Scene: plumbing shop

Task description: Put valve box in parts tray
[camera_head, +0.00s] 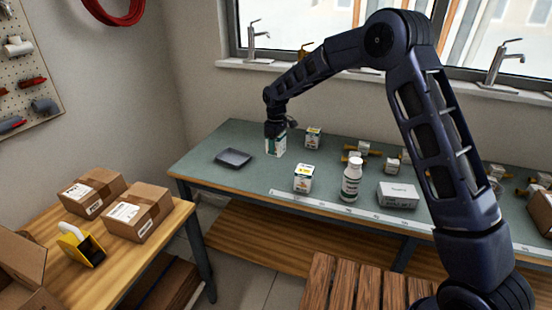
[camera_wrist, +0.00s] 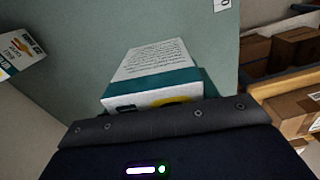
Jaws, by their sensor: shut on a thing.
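The valve box (camera_head: 275,147), a white carton with teal parts, is held from above by my gripper (camera_head: 275,130). My gripper is shut on it. In the wrist view the box (camera_wrist: 155,62) shows a white face with small print and a teal band; the jaws hide its near end. I cannot tell whether its base touches the bench. The parts tray (camera_head: 234,156) is a shallow dark grey tray on the bench, left of the box and apart from it. It looks empty. The tray does not show in the wrist view.
Similar small cartons stand right of the held box, one behind (camera_head: 313,137) and one in front (camera_head: 303,180). A white bottle (camera_head: 351,180), a grey-white box (camera_head: 398,195) and brass fittings are further right. The bench (camera_head: 205,160) is clear around the tray.

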